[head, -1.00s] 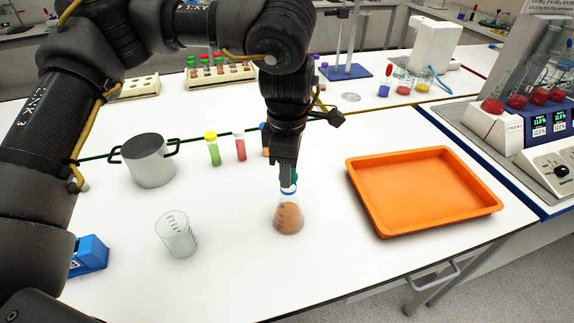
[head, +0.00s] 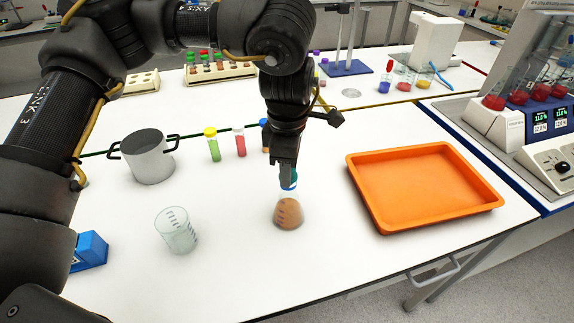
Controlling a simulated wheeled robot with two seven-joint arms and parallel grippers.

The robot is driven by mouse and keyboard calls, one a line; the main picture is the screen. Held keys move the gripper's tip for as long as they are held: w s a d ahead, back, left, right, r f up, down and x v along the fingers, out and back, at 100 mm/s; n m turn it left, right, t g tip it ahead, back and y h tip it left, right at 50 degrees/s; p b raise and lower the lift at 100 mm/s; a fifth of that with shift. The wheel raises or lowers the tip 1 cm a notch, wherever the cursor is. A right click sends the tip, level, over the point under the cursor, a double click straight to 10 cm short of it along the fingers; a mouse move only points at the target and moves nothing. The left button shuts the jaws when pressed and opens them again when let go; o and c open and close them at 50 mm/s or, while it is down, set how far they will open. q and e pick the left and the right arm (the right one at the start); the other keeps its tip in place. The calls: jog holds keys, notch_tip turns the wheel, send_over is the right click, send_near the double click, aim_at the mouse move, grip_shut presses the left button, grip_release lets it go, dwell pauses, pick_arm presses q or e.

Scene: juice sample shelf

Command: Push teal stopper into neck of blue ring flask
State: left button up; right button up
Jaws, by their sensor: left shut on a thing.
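The blue ring flask (head: 289,211) stands upright on the white bench, left of the orange tray. It holds brownish-orange liquid, and its blue ring shows at the neck. My left gripper (head: 286,172) points down right above the flask and is shut on the teal stopper (head: 293,175). Only a small part of the stopper shows beside the fingers. The stopper is at the top of the neck; how deep it sits cannot be told. My right gripper is not in view.
An orange tray (head: 425,188) lies to the right. An empty glass beaker (head: 176,231) and a metal pot (head: 148,158) stand to the left. Capped tubes, green (head: 212,146) and red (head: 239,142), stand behind. The bench in front of the flask is clear.

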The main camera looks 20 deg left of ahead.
pick_arm(q)
jog(key=shift+f, duration=0.35)
dwell(0.4)
jog(key=o, duration=1)
jog(key=shift+o, duration=0.2)
